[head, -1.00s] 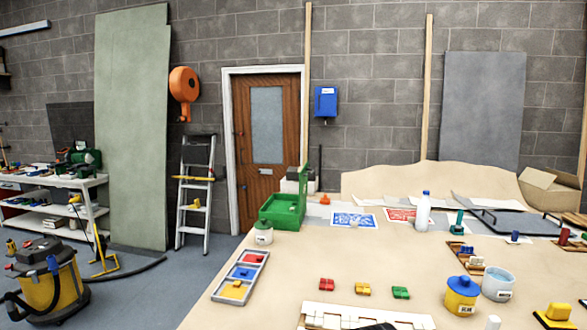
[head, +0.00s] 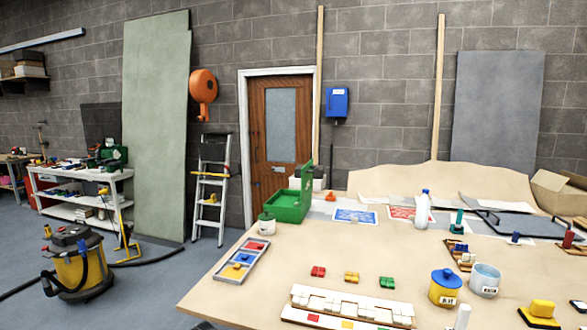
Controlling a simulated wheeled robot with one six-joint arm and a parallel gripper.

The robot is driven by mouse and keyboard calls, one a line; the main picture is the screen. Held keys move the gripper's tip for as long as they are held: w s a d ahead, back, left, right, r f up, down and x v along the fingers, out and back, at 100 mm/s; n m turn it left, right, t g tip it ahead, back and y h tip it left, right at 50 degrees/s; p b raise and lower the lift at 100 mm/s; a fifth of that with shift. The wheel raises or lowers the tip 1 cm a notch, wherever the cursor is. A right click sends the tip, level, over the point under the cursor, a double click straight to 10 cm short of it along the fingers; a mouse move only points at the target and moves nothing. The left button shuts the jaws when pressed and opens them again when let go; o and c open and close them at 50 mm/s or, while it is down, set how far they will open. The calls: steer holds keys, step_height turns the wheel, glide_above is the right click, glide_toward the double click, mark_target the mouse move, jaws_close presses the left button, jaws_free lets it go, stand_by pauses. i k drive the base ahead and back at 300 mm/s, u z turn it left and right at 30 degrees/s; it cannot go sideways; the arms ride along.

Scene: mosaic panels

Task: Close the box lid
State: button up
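A green open-topped box (head: 291,207) stands on the far left part of the table in the head view. The inside of the box looks empty from here, but small contents would be hard to make out. My gripper is not in view.
The table (head: 240,297) also holds a white jar (head: 266,223), a sorting tray (head: 241,259), a blue-lidded yellow pot (head: 446,287), a white bottle (head: 423,209) and printed sheets (head: 355,216). The floor left of the table is clear up to the yellow vacuum (head: 78,264).

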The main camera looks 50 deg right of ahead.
mark_target(307, 171)
steer(key=u, duration=0.05)
steer(key=i, duration=3.95)
steer(key=z, duration=2.7)
steer(key=i, duration=2.75)
steer(key=z, duration=2.7)
steer(key=i, duration=0.3)
steer(key=u, duration=0.15)
